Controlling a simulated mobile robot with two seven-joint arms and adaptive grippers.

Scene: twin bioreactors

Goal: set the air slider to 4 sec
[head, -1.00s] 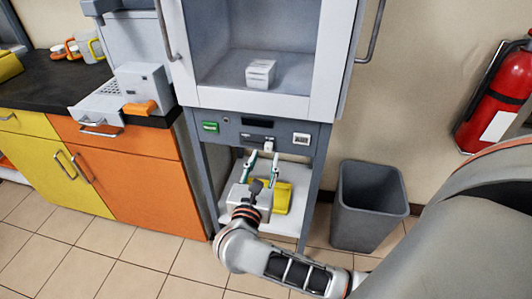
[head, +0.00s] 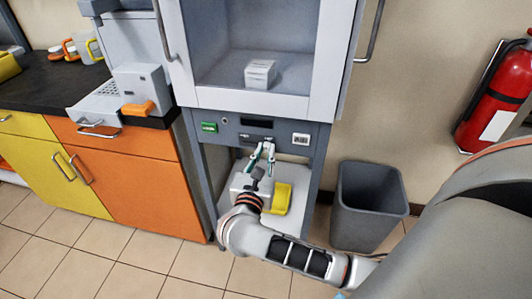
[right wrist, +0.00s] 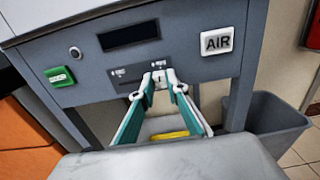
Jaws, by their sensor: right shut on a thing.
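The air slider sits on the grey control panel (head: 282,128) below the glass-fronted cabinet. Its small white knob (right wrist: 160,82) is between my fingertips in the right wrist view. My right gripper (head: 264,151) reaches up to the panel from below and is shut on the knob. It also shows in the right wrist view (right wrist: 162,86) with its teal fingers converging at the slider strip (right wrist: 127,74). The strip's small markings are too small to read, so the setting cannot be told. My left gripper is not in view.
A dark display (right wrist: 129,36) and a green button (right wrist: 59,77) are on the panel. Below it a shelf holds a yellow object (head: 281,199). A grey bin (head: 370,207) stands right of the cabinet. Orange drawers (head: 135,185) stand left.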

